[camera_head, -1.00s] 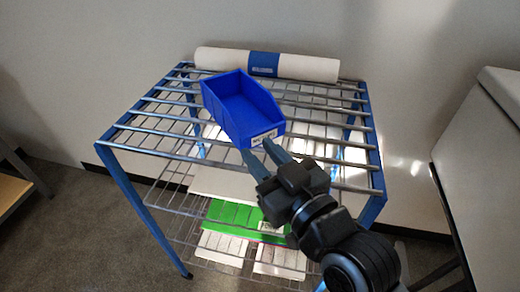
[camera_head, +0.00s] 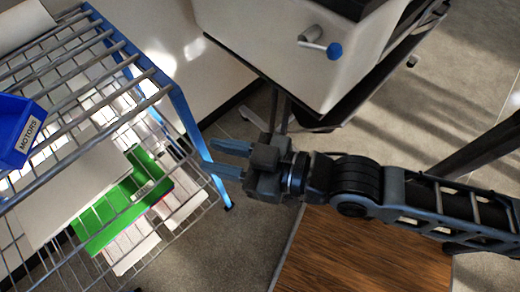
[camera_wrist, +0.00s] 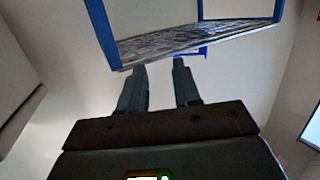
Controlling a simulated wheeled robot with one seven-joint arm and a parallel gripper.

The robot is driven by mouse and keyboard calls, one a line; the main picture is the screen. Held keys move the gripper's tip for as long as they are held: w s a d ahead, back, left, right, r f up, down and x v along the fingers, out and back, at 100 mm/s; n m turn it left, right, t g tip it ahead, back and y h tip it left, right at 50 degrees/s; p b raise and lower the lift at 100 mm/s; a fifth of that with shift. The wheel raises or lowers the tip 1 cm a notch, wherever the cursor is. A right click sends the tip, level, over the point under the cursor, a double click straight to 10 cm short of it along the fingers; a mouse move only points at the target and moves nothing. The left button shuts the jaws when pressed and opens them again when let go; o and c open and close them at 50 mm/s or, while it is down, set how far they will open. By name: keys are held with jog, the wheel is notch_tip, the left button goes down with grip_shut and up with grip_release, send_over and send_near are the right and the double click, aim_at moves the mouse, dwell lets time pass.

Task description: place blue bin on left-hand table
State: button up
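The blue bin (camera_head: 16,132), with a "MOTORS" label, is at the left edge of the head view and partly cut off. It rests on the top wire shelf of the rack (camera_head: 172,92). My gripper (camera_head: 214,158) is to the right of the bin, well apart from it, by the rack's right blue leg. Its two fingers are spread with nothing between them; they also show apart in the wrist view (camera_wrist: 160,78). The left-hand table cannot be identified now.
A green item (camera_head: 120,207) lies on the rack's lower shelf. A white machine with a blue-knobbed lever (camera_head: 334,50) stands at the top right. A brown wooden surface (camera_head: 360,252) is below my arm. Grey floor (camera_head: 245,235) shows between it and the rack.

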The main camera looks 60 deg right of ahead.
jog(key=s+d, duration=0.1)
jog(key=s, duration=0.3)
jog(key=s+d+r+m+h, duration=0.1)
jog(key=s, duration=0.4)
jog(key=s+d+r+g+h, duration=0.1)
jog(key=s, duration=0.4)
jog(key=shift+s+d+r+m, duration=0.1)
jog(key=shift+s+d+m, duration=0.15)
jog(key=shift+d+m, duration=0.15)
jog(key=shift+s+r, duration=0.15)
jog(key=shift+s, duration=0.1)
jog(key=shift+a, duration=0.1)
